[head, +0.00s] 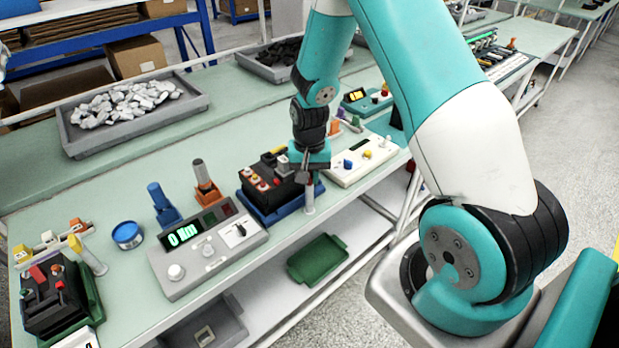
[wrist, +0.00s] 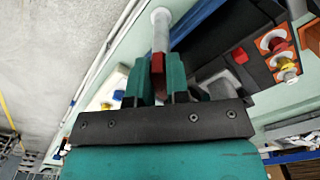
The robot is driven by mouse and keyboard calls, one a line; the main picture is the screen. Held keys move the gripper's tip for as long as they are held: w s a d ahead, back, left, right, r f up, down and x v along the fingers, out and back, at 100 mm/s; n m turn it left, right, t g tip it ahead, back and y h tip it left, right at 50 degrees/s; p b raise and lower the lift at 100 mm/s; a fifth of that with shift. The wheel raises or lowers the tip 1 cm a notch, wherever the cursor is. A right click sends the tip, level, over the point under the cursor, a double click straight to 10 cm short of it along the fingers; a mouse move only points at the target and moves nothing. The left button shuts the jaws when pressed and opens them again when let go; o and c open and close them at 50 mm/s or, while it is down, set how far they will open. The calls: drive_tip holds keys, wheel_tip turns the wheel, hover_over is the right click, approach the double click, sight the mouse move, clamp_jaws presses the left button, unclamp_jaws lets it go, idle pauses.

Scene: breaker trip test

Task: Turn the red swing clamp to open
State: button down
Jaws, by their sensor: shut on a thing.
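The red swing clamp (wrist: 157,72) shows in the wrist view as a small red piece at the lower end of a pale post (wrist: 160,38). My gripper (wrist: 157,80) is shut on it, with one teal finger on each side. In the head view my gripper (head: 305,172) is low over the bench, at the right side of a black breaker (head: 262,181) in a blue fixture (head: 268,211). The post (head: 309,196) stands just below the gripper there. The red clamp is hidden by the gripper in the head view.
A grey meter box (head: 207,250) with a lit display stands left of the breaker. A white panel (head: 362,160) lies close on the right. Another black unit (head: 52,295) sits at the far left. A blue round tin (head: 127,235) stands between. The bench front edge is near the post.

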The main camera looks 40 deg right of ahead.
drive_tip(key=m, duration=0.2)
drive_tip(key=m+b, duration=0.1)
drive_tip(key=m, duration=0.2)
drive_tip(key=shift+w+a+m, duration=0.1)
drive_tip(key=shift+w+m, duration=0.1)
drive_tip(key=shift+m, duration=0.1)
drive_tip(key=shift+w+m+b, duration=0.15)
drive_tip(key=shift+m+b, duration=0.3)
drive_tip(key=shift+m, duration=1.75)
drive_tip(key=c, duration=1.1)
unclamp_jaws()
drive_tip(key=shift+r, duration=0.1)
wheel_tip(320, 180, up, 17)
drive_tip(key=b, duration=0.2)
drive_tip(key=shift+r+b, duration=0.15)
drive_tip(key=shift+b, duration=0.25)
